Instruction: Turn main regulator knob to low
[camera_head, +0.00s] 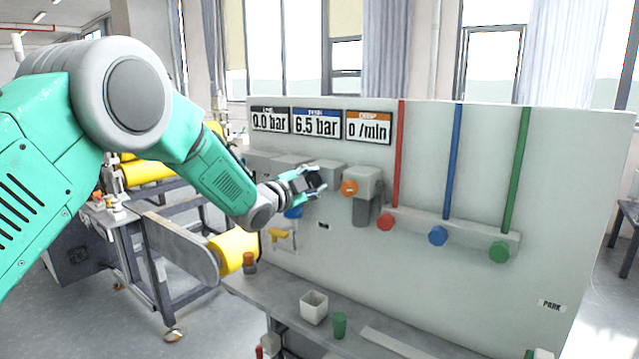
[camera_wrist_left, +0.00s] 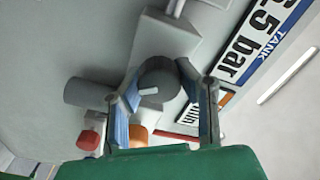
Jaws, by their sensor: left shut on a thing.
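The regulator knob is a dark round knob (camera_wrist_left: 152,76) with a white pointer mark, on a grey block (camera_wrist_left: 168,36) of the panel. In the head view the knob (camera_head: 316,179) is partly covered by my fingers. My left gripper (camera_head: 308,182) reaches the panel from the left and is shut on the knob. In the left wrist view its two blue-lined fingers (camera_wrist_left: 158,88) stand on either side of the knob. No low mark is readable around the knob. My right gripper is not in view.
Displays above read 0.0 bar (camera_head: 270,121), 6.5 bar (camera_head: 317,123) and 0 /min (camera_head: 368,127). An orange knob (camera_head: 349,188) sits close right of my gripper. Red (camera_head: 386,222), blue (camera_head: 438,236) and green (camera_head: 499,252) knobs are farther right. A yellow valve handle (camera_head: 282,236) is below.

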